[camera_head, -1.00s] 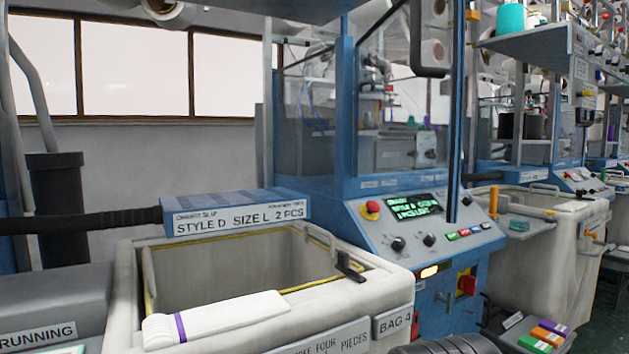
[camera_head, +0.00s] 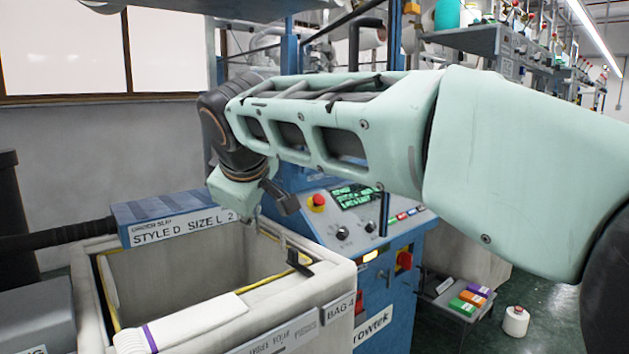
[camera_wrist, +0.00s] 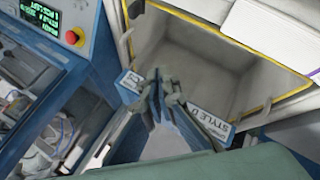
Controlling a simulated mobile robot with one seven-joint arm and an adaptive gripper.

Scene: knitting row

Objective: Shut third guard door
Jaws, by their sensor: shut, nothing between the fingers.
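The nearest blue knitting machine has a clear, blue-framed guard. A narrow dark blue upright (camera_head: 384,214), apparently the free edge of its guard door, hangs in front of the control panel (camera_head: 350,205), so the door looks open. My arm hides most of the door. A dark bent bar (camera_head: 368,32) shows above my arm, near the door's top. My gripper (camera_head: 257,217) points down over the bin's back rim, apart from the door. In the wrist view my gripper (camera_wrist: 158,82) is shut and empty. I cannot tell from a number which door is third.
The cream bin (camera_head: 345,275) stands below my gripper, with a folded white piece (camera_head: 195,322) across its front. A blue "STYLE D" box (camera_head: 175,217) lies behind it. A small tray (camera_head: 440,300) with coloured blocks and a white cone (camera_head: 515,320) stand on the right.

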